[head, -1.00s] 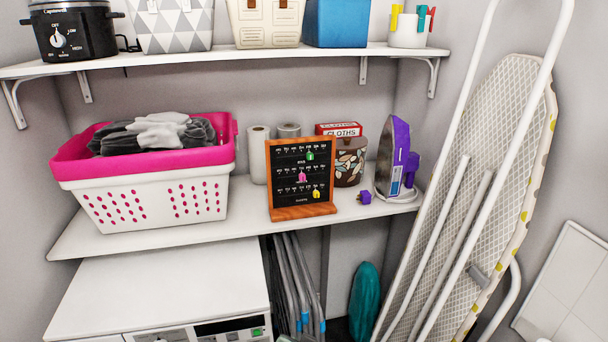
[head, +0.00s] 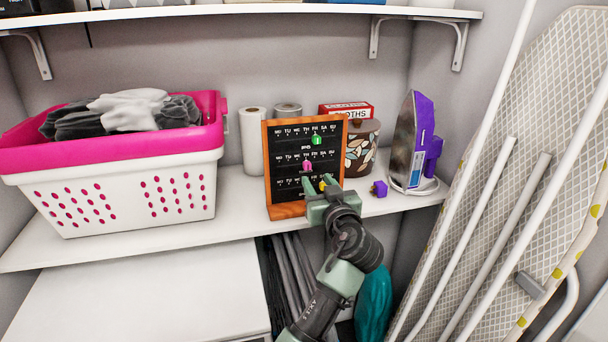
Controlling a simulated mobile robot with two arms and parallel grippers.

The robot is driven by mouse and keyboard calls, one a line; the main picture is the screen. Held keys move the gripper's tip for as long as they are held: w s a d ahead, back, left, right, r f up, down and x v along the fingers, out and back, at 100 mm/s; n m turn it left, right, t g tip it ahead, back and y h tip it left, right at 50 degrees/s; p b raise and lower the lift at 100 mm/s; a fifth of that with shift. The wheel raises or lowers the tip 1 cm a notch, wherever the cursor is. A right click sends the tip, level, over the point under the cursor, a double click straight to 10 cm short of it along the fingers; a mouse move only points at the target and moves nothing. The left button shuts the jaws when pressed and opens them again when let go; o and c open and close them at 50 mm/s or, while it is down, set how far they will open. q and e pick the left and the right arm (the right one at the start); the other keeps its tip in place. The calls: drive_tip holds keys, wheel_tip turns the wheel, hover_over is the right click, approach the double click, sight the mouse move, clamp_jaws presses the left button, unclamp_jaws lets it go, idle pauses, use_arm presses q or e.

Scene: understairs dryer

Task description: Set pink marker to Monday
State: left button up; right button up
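The wooden-framed black day board (head: 283,142) stands on the middle shelf, with three rows of day letters. The pink marker (head: 307,166) hangs on the middle row, just right of the row's centre, apparently under TH. A green marker (head: 317,140) is on the top row, under about FR. A yellow marker (head: 322,186) is on the bottom row, partly hidden by my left gripper. My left gripper (head: 318,183) is in front of the board's lower part, fingers apart and empty, a little below the pink marker. Contact with the board cannot be told. My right gripper is out of view.
A pink and white laundry basket (head: 120,190) stands left of the board. An ironing board (head: 530,150) leans at right.

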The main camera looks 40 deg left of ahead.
sight(308, 165)
use_arm(q)
drive_tip(key=p+x, duration=0.1)
drive_tip(key=x, duration=0.2)
drive_tip(key=p+x, duration=0.1)
drive_tip(key=x, duration=0.3)
drive_tip(key=shift+d+r, duration=0.1)
drive_tip(key=shift+r, duration=0.15)
drive_tip(key=shift+w+a, duration=0.35)
drive_tip(key=shift+c, duration=0.9)
clamp_jaws()
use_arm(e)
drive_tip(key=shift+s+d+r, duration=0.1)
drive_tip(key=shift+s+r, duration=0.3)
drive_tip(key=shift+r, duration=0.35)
use_arm(q)
drive_tip(key=shift+f, duration=0.1)
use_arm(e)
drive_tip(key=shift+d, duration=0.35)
